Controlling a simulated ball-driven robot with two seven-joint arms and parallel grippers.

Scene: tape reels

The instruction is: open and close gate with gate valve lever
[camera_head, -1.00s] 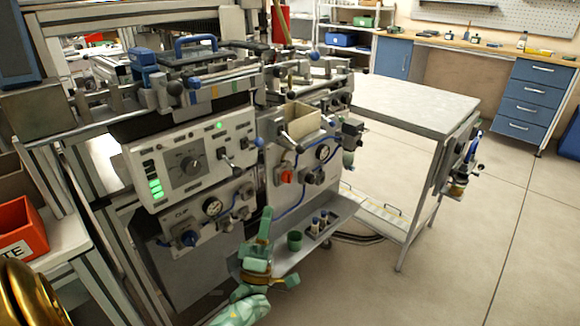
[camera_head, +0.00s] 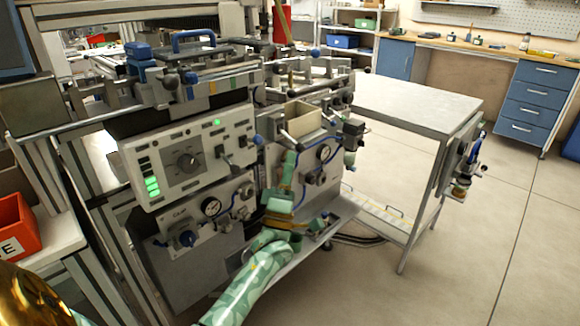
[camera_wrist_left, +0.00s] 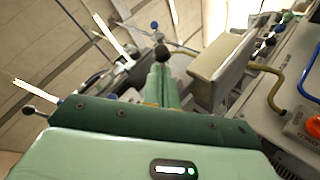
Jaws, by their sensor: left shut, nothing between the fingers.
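My left gripper (camera_head: 290,158) is shut and empty, with its green fingers pointing up in front of the right-hand panel of the machine. A short lever with a black ball knob (camera_head: 299,148) is right by the fingertips; it appears to be the gate valve lever, but no label is readable. In the left wrist view the shut fingers (camera_wrist_left: 161,75) point at a black ball knob (camera_wrist_left: 162,52) just beyond the tips. I cannot tell whether they touch. The gate itself cannot be made out. My right gripper is not in view.
A grey table (camera_head: 415,98) stands right, with open floor beyond.

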